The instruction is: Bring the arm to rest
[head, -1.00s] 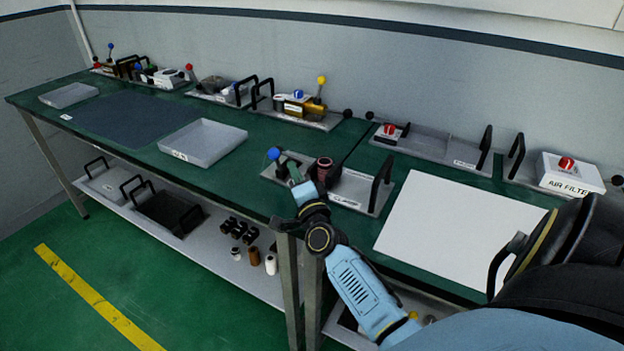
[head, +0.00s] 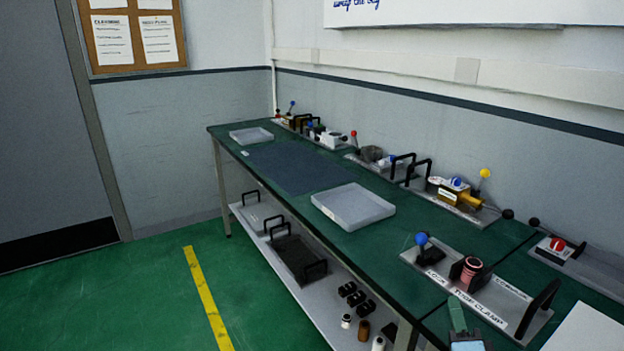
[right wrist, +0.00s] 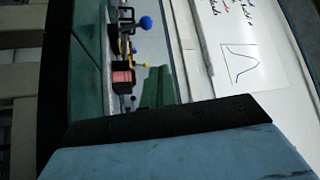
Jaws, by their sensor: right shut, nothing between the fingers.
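My right gripper (head: 458,318) shows at the bottom edge of the head view, only its greenish tip and a bit of light blue arm. It is shut and empty, at the near side of the clamp tray (head: 524,323) and apart from the blue-knobbed lever (head: 422,240). The reddish coil (head: 470,270) stands upright on that tray. In the right wrist view the picture lies sideways; the blue knob (right wrist: 145,22) and the coil (right wrist: 121,77) show beyond a black and light blue part of my arm. My left gripper is not in view.
The green bench (head: 400,250) runs along the wall, with a grey empty tray (head: 353,206), a dark mat (head: 300,168) and several lever fixtures at the back. A lower shelf (head: 310,300) holds handled trays and small parts. Green floor (head: 150,290) lies open at left.

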